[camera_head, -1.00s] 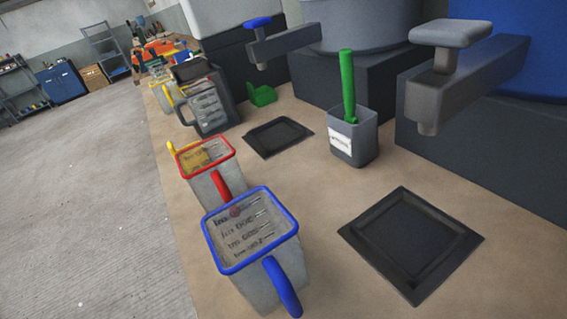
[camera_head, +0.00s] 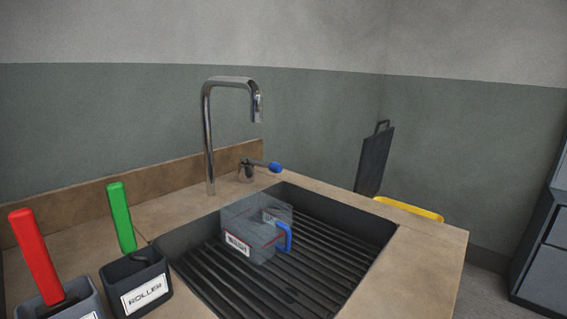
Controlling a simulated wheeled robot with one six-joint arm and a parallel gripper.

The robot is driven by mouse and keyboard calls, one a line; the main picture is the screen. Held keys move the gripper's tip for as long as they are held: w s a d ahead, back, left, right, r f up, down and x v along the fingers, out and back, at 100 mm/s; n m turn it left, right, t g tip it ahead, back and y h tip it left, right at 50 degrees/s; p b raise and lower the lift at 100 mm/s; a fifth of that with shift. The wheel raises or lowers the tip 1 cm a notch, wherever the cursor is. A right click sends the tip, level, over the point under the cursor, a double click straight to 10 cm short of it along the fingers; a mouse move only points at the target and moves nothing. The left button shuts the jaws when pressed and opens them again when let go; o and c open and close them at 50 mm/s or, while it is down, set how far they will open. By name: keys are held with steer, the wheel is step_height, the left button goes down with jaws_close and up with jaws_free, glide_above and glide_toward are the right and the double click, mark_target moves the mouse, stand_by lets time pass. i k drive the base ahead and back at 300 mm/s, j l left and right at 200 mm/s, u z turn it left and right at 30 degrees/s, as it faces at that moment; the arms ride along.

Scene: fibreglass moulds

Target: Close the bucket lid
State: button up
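No bucket and no bucket lid can be made out for certain in the head camera view. A yellow rim (camera_head: 408,209) shows behind the right edge of the counter, partly hidden by it. A dark flat panel with a handle (camera_head: 375,160) stands upright just behind that yellow rim. I cannot tell whether these two are the bucket and its lid. My gripper is not in view.
A counter (camera_head: 430,255) holds a sink with a slatted dark bottom (camera_head: 330,285). A clear jug with a blue handle (camera_head: 255,230) sits in it. A tap (camera_head: 208,140) stands behind. Grey holders with red (camera_head: 36,258) and green (camera_head: 121,217) handles are at left. A cabinet (camera_head: 545,245) is at right.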

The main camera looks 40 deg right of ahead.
mark_target(373, 158)
steer(key=z, duration=1.7)
